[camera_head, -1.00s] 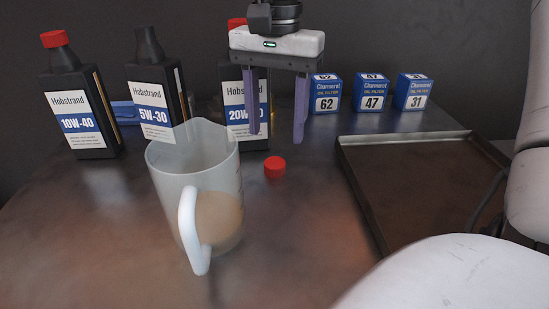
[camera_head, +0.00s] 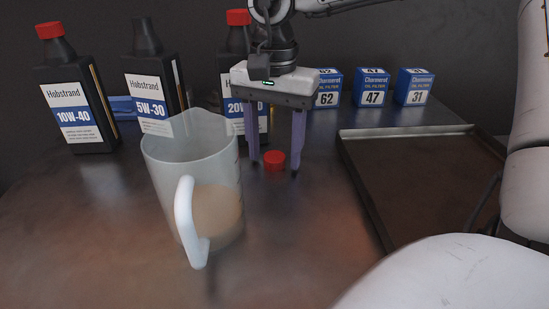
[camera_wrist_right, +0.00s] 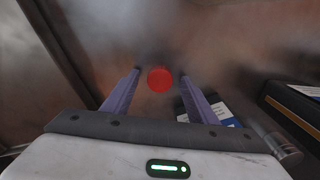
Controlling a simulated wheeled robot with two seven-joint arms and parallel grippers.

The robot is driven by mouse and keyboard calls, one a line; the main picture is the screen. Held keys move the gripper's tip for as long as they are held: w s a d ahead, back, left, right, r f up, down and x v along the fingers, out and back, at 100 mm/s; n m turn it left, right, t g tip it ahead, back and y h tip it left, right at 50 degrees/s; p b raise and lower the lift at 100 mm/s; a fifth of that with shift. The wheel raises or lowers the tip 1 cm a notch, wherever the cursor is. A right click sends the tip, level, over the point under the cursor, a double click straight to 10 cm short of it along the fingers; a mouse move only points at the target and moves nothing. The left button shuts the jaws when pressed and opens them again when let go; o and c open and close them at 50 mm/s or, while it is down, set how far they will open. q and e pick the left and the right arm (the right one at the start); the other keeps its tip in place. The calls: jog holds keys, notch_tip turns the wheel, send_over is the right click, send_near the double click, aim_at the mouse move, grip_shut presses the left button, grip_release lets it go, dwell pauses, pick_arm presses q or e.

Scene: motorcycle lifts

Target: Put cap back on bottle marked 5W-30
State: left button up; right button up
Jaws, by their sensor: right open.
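The black bottle marked 5W-30 (camera_head: 151,92) stands upright at the back left with its neck bare. A loose red cap (camera_head: 274,160) lies on the table to the right of the jug. My right gripper (camera_head: 274,168) is open, pointing down, with its purple fingers on either side of the cap in the head view. In the right wrist view the red cap (camera_wrist_right: 160,79) shows between and slightly beyond the open fingertips (camera_wrist_right: 160,72). Whether the fingers touch the table is unclear. My left gripper is not in view.
A clear jug (camera_head: 190,185) with brownish liquid stands at front left. Capped bottles 10W-40 (camera_head: 75,105) and 20W (camera_head: 237,60) flank the 5W-30. Blue filter boxes (camera_head: 371,88) stand behind. A metal tray (camera_head: 425,132) lies at right.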

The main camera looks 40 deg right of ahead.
aim_at(275, 156)
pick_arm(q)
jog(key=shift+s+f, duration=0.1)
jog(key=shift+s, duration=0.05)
pick_arm(e)
jog(key=c, duration=1.2)
jog(key=shift+r, duration=0.3)
pick_arm(q)
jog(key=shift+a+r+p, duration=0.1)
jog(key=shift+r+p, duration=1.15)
jog(key=shift+p, duration=0.75)
pick_arm(e)
notch_tip(275, 156, up, 18)
jog(key=shift+f, duration=0.25)
